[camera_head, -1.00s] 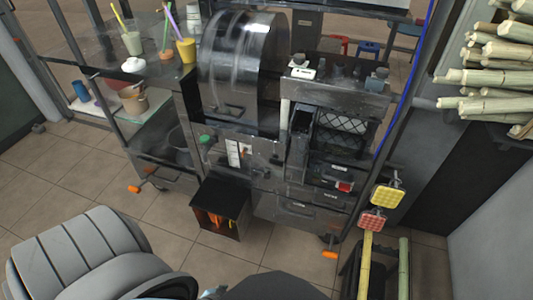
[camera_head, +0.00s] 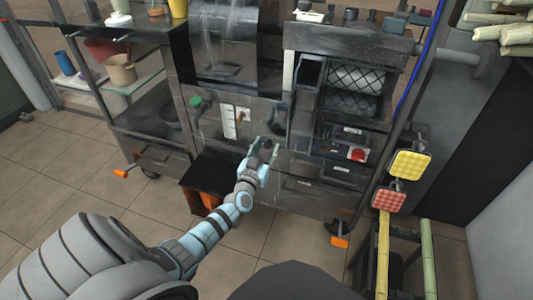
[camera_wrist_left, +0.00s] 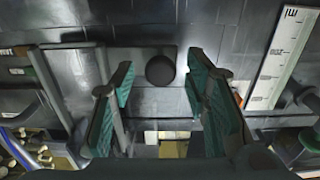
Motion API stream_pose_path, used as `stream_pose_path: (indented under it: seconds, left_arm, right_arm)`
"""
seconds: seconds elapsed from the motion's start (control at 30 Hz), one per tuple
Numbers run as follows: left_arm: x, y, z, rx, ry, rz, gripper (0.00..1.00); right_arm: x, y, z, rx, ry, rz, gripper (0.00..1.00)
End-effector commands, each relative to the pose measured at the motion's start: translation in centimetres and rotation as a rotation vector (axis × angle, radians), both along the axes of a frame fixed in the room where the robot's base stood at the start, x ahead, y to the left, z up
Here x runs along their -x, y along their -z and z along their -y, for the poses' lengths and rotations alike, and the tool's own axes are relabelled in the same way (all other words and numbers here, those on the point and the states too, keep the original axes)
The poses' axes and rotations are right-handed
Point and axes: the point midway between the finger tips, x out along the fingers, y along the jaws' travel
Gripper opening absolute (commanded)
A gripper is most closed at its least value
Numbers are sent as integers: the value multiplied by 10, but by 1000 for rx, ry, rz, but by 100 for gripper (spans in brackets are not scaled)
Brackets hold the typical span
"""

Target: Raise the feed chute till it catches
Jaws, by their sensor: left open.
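The press (camera_head: 215,100) stands ahead with a dark metal front. I cannot tell for sure which of its plates is the feed chute. A round black knob (camera_wrist_left: 161,70) sits on a grey metal plate (camera_wrist_left: 140,57) in the left wrist view. My left gripper (camera_head: 263,150) reaches up to the press's lower front, right of a white scale strip (camera_head: 229,121). In the left wrist view its two teal-padded fingers (camera_wrist_left: 160,88) are apart, with the knob showing between them. Nothing is gripped. Whether the fingers touch the knob is unclear. My right gripper is not in view.
A yellow pad (camera_head: 410,164) and a red pad (camera_head: 388,200) hang at right above upright cane stalks (camera_head: 383,255). Shelves (camera_head: 130,85) stand at left. Floor tiles are clear in front.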

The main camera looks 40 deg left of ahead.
Motion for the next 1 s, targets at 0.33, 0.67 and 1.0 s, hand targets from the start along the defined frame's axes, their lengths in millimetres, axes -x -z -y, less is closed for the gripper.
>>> stream_pose_path:
  seconds: [0.33,0.67,1.0]
  left_arm:
    - [-6,-1,-2,0,1,-1,41]
    - [-6,-1,-2,0,1,-1,0]
    - [-3,-4,-1,6,1,-16,0]
  right_arm:
    - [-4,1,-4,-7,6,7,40]
    - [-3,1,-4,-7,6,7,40]
    - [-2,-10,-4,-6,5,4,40]
